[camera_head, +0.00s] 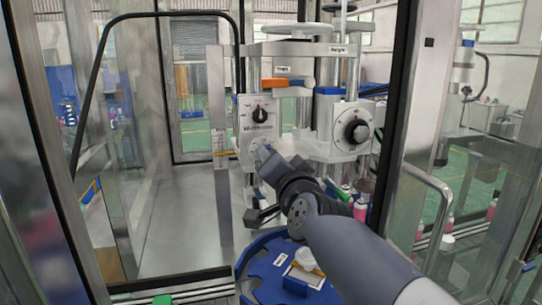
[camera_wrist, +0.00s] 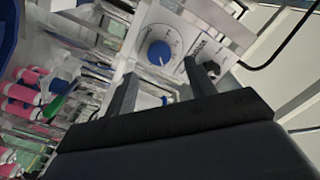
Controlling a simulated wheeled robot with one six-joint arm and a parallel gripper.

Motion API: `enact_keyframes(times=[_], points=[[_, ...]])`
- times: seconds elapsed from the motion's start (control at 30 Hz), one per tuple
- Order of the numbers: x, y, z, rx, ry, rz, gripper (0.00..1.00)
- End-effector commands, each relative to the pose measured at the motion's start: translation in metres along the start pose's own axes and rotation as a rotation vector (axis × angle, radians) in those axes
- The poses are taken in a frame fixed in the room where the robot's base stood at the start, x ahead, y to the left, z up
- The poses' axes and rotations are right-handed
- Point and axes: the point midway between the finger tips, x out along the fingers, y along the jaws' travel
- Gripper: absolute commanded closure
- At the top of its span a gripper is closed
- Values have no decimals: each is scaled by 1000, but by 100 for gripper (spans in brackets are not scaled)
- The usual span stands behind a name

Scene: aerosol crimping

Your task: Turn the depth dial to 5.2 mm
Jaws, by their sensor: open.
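A white control panel (camera_head: 258,118) on the machine's left post carries a black selector knob (camera_head: 260,114) with a dial (camera_head: 256,147) below it, partly hidden by my gripper. In the wrist view a round blue dial (camera_wrist: 159,53) with a reddish pointer mark shows on the white panel, near a black knob (camera_wrist: 190,68). A large black knob (camera_head: 357,131) on a round scale sits on the machine's right side. The labels are too small to tell which is the depth dial. My gripper (camera_head: 266,158) is open and empty in front of the left panel; its fingers (camera_wrist: 168,72) point towards the blue dial, apparently apart from it.
A blue turntable (camera_head: 258,285) lies below my arm. An orange handle (camera_head: 274,83) juts above the panel. A door frame (camera_head: 390,110) bounds the right.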

Motion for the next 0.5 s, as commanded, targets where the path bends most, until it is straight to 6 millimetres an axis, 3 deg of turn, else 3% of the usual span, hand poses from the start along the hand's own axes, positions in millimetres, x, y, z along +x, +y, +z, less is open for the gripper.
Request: enact_keyframes(times=[0.2,0.5], points=[[-37,-2,-2,0,0,-1,48],[-58,0,0,0,-1,0,48]])
